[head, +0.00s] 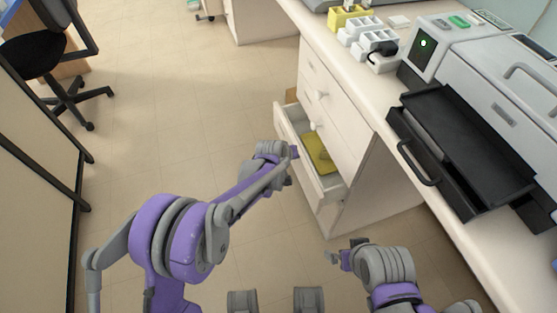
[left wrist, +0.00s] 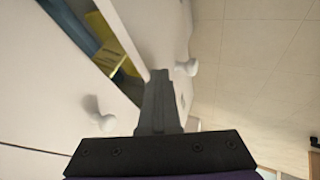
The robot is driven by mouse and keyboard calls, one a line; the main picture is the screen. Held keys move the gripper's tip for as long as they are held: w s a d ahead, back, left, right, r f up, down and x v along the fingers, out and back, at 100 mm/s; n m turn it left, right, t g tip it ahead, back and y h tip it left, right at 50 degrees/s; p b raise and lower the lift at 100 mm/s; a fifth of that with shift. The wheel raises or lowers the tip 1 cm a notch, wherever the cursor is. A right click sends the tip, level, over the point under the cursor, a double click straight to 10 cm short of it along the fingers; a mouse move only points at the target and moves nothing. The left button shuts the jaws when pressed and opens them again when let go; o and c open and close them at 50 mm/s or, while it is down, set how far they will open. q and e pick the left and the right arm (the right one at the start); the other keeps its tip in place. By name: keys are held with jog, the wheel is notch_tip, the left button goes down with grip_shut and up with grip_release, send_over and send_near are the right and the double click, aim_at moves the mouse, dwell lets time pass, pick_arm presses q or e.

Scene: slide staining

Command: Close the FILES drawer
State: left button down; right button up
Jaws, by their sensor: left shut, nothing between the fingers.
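A white drawer (head: 287,136) stands pulled out of the white cabinet (head: 345,130) in the head view. A yellow item (head: 318,150) lies inside it; a yellow item also shows through the gap in the left wrist view (left wrist: 104,32). No FILES label is readable. My left gripper (head: 293,153) is at the outer side of the drawer front, shut and empty. In the left wrist view its fingers (left wrist: 158,100) are close to the white front with a round knob (left wrist: 188,67); contact cannot be told. My right gripper (head: 341,256) is low, in front of the cabinet's near end, its opening unclear.
The counter (head: 420,185) above the cabinet carries a grey machine with a black pulled-out tray (head: 460,140), white racks (head: 364,33) and a yellow rack (head: 350,17). A black chair (head: 40,55) stands at the far left. The floor left of the drawer is clear.

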pick_arm(q)
jog(key=w+d, duration=0.1)
jog(key=d, duration=0.5)
jog(key=shift+w+d, duration=0.15)
jog(key=shift+w, duration=0.25)
